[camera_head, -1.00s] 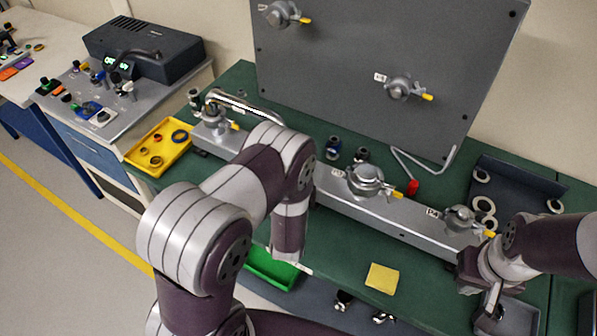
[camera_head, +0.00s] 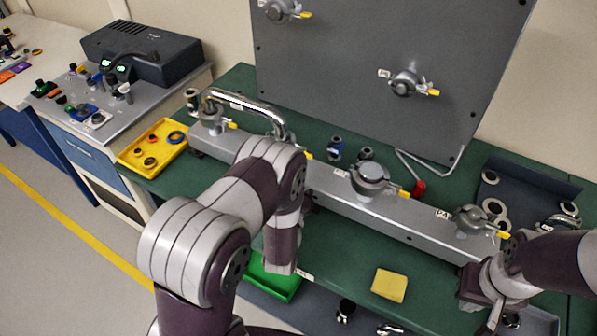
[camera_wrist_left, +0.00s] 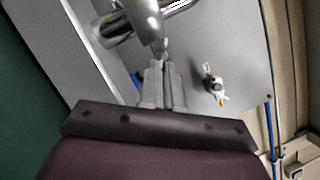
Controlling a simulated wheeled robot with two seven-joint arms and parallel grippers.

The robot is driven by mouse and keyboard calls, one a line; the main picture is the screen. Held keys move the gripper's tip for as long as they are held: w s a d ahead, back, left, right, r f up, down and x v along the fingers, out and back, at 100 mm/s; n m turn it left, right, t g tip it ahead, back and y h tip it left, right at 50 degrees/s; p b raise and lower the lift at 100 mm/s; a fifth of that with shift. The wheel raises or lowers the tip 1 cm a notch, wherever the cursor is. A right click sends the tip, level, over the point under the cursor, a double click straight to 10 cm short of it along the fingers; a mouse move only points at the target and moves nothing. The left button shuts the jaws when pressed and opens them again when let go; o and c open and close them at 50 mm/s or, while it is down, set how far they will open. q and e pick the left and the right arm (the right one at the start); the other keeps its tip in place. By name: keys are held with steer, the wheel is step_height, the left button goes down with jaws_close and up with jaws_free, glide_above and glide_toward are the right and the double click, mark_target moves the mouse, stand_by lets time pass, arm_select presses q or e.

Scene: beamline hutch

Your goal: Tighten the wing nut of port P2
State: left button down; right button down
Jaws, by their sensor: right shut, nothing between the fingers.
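A long grey manifold (camera_head: 325,193) with several clamped ports lies along the green bench in the head view. The port whose place fits P2 is mostly hidden behind my left arm; a yellow handle tip (camera_head: 308,155) shows beside the arm. My left gripper is hidden in the head view. In the left wrist view its fingers (camera_wrist_left: 163,82) are close together, their tips against or just before a bright metal fitting (camera_wrist_left: 145,18); I cannot tell whether they grip a wing nut. My right gripper (camera_head: 492,318) is shut and empty at the bench front, below the port labelled P4 (camera_head: 470,219).
A port with a yellow handle (camera_head: 369,178) stands mid-manifold. A curved metal hose (camera_head: 245,103) rises at the left end. A grey upright panel (camera_head: 350,75) stands behind. A yellow tray (camera_head: 135,165), green tray (camera_head: 272,284) and yellow pad (camera_head: 389,285) lie around. A red-tipped tool (camera_head: 419,189) lies behind the manifold.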

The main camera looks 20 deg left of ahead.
arm_select(q)
steer(key=shift+s+f, duration=0.15)
steer(key=shift+f, duration=0.15)
arm_select(e)
steer(key=shift+f, duration=0.1)
arm_select(q)
steer(key=c, duration=1.6)
jaws_free()
steer(key=shift+r, duration=0.15)
arm_select(e)
steer(key=shift+s, duration=0.1)
